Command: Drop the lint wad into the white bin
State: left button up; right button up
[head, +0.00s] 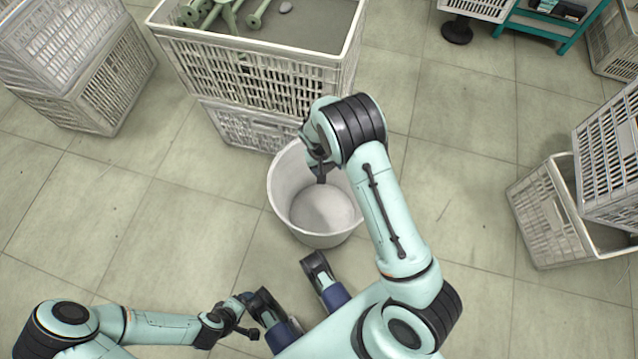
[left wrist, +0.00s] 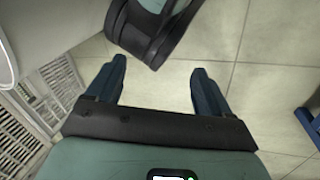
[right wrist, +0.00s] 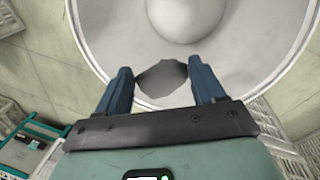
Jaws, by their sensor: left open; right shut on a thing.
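The white bin (head: 283,205) stands open on the floor near the middle of the head view. My right gripper (head: 320,176) reaches down over the bin's opening. In the right wrist view, the grey lint wad (right wrist: 162,78) sits between the two blue fingers, and the gripper is shut on it. The bin's inside (right wrist: 225,60) shows behind it, with a rounded bump at its bottom. The wad is hard to make out in the head view. My left gripper (left wrist: 157,85) is open and empty, with floor showing between its fingers.
More crates stand at left (head: 90,85) and right (head: 545,215). A teal stand (head: 550,33) is at the back right. Floor is clear either side of the bin.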

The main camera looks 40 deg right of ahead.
pick_arm(q)
jog(key=shift+w+a+f+t+b, duration=0.2)
jog(key=shift+w+a+f+b, duration=0.1)
jog(key=shift+w+f, duration=0.25)
jog(key=shift+w+a+f+t+b, duration=0.2)
jog(key=shift+w+a+f+b, duration=0.15)
jog(key=shift+w, duration=0.35)
pick_arm(e)
jog(key=shift+f, duration=1.15)
jog(key=o, duration=1.1)
jog(key=shift+c, duration=0.2)
pick_arm(q)
jog(key=shift+d, duration=0.1)
pick_arm(e)
jog(key=shift+r, duration=0.1)
pick_arm(q)
jog(key=s+d+r+g+p, duration=0.1)
jog(key=s+d+r+p, duration=0.1)
jog(key=s+r+p, duration=0.1)
jog(key=shift+s+d+r+g+h+p, duration=0.35)
jog(key=shift+s+r, duration=0.2)
jog(key=shift+s, duration=0.65)
pick_arm(e)
notch_tip(320, 180, up, 13)
jog(key=a, duration=0.2)
jog(key=shift+w, duration=0.45)
pick_arm(q)
jog(key=shift+a, duration=0.1)
pick_arm(e)
jog(key=shift+a, duration=0.1)
